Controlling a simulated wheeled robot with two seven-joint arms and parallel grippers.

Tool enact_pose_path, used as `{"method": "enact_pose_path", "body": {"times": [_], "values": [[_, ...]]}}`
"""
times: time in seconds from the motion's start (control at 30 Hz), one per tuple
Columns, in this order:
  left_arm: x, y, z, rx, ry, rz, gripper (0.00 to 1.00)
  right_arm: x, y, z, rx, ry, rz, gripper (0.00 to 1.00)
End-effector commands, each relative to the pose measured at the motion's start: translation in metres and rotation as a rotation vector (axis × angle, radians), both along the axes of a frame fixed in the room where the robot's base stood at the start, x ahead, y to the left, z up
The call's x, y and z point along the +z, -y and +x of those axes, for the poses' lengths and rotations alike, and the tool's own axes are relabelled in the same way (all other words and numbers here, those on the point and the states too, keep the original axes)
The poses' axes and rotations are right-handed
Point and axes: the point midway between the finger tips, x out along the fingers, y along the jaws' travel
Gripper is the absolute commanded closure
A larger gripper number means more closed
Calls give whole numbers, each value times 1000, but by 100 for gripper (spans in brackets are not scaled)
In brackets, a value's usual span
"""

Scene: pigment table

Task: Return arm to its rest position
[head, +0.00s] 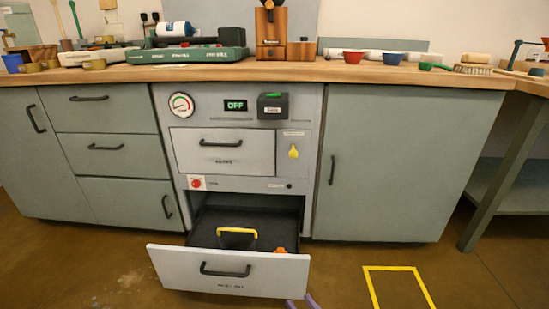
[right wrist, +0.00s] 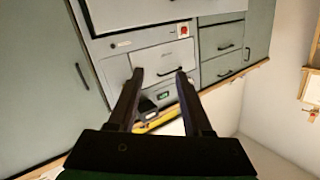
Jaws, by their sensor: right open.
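In the head view only the tips of my right gripper (head: 301,302) show, at the bottom edge just in front of the open lower drawer (head: 200,270). In the right wrist view my right gripper (right wrist: 160,73) has its two dark fingers spread apart, with nothing between them. That view is turned over, with the grey cabinet fronts beyond the fingers. My left gripper is in neither view.
The pulled-out drawer holds a dark tray with a yellow handle (head: 237,232) and a small orange thing (head: 280,250). The upper drawer (head: 222,150) is shut. A yellow floor outline (head: 398,268) lies at right. The worktop (head: 350,72) carries tools and bowls.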

Motion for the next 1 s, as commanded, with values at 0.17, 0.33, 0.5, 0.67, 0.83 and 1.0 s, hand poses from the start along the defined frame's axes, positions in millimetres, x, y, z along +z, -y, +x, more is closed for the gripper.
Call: {"method": "enact_pose_path", "body": {"times": [0.17, 0.33, 0.5, 0.67, 0.83, 1.0], "values": [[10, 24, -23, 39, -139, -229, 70, -78, -5, -78, 53, -321, -47, 50], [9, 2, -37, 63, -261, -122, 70, -84, 20, -96, 44, -457, -173, 50], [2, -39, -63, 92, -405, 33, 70, -90, 60, -122, 21, -609, -316, 50], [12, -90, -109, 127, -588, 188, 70, -79, 111, -167, -2, -803, -458, 50], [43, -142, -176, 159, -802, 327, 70, -49, 163, -234, -17, -1027, -582, 50], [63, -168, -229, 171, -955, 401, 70, -28, 190, -287, -14, -1184, -645, 50]]}}
